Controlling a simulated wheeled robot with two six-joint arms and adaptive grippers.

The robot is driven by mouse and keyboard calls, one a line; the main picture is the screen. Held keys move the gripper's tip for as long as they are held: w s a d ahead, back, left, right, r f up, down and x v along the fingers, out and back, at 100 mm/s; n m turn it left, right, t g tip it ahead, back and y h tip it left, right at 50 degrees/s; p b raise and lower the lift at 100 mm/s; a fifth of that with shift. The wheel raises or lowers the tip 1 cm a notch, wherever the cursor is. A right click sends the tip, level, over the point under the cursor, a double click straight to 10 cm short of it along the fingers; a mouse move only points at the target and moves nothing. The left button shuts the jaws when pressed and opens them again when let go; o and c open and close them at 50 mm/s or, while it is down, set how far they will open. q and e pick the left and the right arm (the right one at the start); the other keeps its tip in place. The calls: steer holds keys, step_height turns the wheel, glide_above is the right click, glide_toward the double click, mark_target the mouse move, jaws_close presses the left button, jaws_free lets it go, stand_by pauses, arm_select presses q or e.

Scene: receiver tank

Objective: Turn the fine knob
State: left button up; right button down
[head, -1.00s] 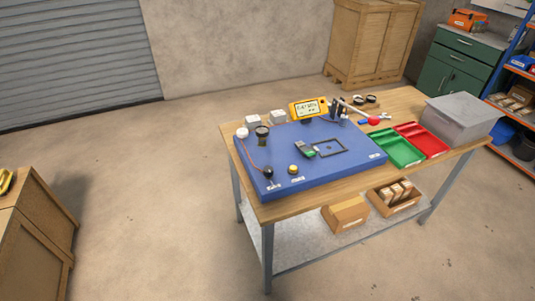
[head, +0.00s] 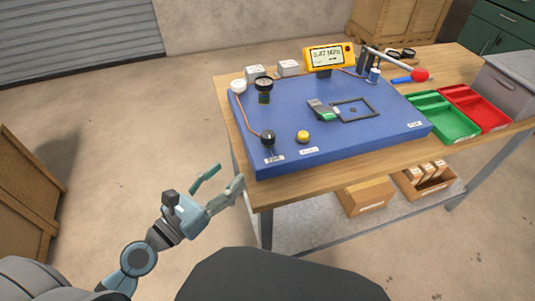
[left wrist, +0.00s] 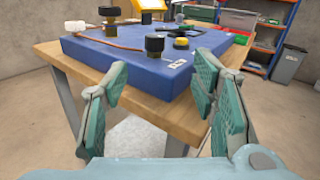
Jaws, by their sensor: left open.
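A blue panel (head: 345,145) lies on the wooden workbench (head: 290,188). Near its front left corner stands a black knob (head: 268,137), with a smaller yellow knob (head: 303,137) to its right. Both have white labels too small to read, so I cannot tell which is the fine knob. The left wrist view also shows the black knob (left wrist: 154,45) and the yellow knob (left wrist: 181,43), ahead between the fingers. My left gripper (head: 225,177) is open and empty, in front of the bench's left front corner and apart from both knobs. My right gripper is out of view.
A yellow digital gauge (head: 329,57) stands at the panel's back. Green (head: 443,117) and red (head: 474,107) trays lie right. Bare floor is left of the bench.

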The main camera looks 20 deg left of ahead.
arm_select(q)
steer(key=r, duration=0.1)
steer(key=p, duration=0.2)
glide_toward(262, 140)
steer(key=shift+g, duration=0.3)
steer(key=x, duration=0.7)
steer(key=shift+w+r, duration=0.2)
steer(key=shift+w, duration=0.2)
steer(key=shift+w+d+r+m+b, duration=0.1)
steer(key=shift+w+d+m+b, duration=0.25)
steer(key=shift+w+d, duration=0.25)
steer(key=shift+w+d+r, duration=0.15)
steer(key=shift+w+d, duration=0.1)
steer(key=shift+w, duration=0.25)
steer(key=shift+w+d+r, duration=0.1)
steer(key=shift+w+d, duration=0.15)
steer(key=shift+w, duration=0.25)
steer(key=shift+w+f, duration=0.1)
steer(key=shift+w, duration=0.15)
steer(key=c, duration=1.2)
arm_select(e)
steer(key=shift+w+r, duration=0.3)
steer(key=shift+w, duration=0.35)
